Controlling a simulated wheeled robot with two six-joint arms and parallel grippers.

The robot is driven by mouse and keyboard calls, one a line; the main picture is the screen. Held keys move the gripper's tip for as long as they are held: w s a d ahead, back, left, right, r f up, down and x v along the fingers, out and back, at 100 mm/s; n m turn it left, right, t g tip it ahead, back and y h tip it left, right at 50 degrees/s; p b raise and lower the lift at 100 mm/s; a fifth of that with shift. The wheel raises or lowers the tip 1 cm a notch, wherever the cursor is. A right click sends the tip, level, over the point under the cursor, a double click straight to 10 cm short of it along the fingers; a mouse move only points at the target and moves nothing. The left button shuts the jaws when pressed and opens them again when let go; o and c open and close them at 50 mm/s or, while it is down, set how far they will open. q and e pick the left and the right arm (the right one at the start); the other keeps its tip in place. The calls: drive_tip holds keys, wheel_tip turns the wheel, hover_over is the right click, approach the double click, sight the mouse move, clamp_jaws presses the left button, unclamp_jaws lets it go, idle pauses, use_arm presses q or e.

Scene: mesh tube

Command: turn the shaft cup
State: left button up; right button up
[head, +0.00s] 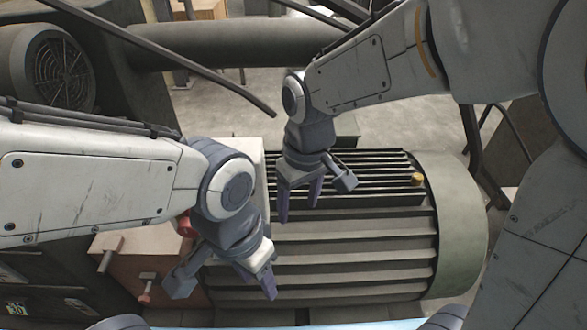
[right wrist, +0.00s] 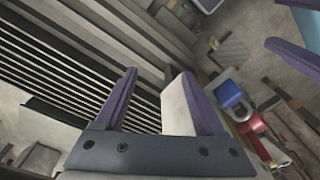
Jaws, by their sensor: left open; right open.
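No part can be picked out for certain as the shaft cup. In the right wrist view, a small piece with a blue top (right wrist: 229,95) and a red piece (right wrist: 250,124) lie to the right of my right fingers. In the head view a red part (head: 184,226) shows partly behind my left arm. My right gripper (head: 299,198) is open and empty above the ribbed motor housing; its fingers also show in the right wrist view (right wrist: 158,78). My left gripper (head: 224,284) is open and empty, lower left, at the housing's left end.
The big ribbed grey motor housing (head: 350,248) fills the middle, with a small yellow knob (head: 417,179) at its right end. A brown box (head: 150,248) stands at the left. A thick dark bar (head: 235,42) crosses the back. Bare floor (head: 225,105) shows behind the housing.

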drive_tip(key=w+a+f+n, duration=0.1)
drive_tip(key=w+f, duration=0.2)
drive_tip(key=w, duration=0.8)
drive_tip(key=w+a+f+n, duration=0.1)
drive_tip(key=w+f, duration=0.3)
drive_tip(key=w, duration=0.8)
drive_tip(key=shift+h, duration=0.4)
wheel_tip(320, 180, down, 10)
drive_tip(key=shift+s+r+p, duration=0.1)
drive_tip(key=shift+p, duration=0.35)
clamp_jaws()
drive_tip(key=m, duration=0.5)
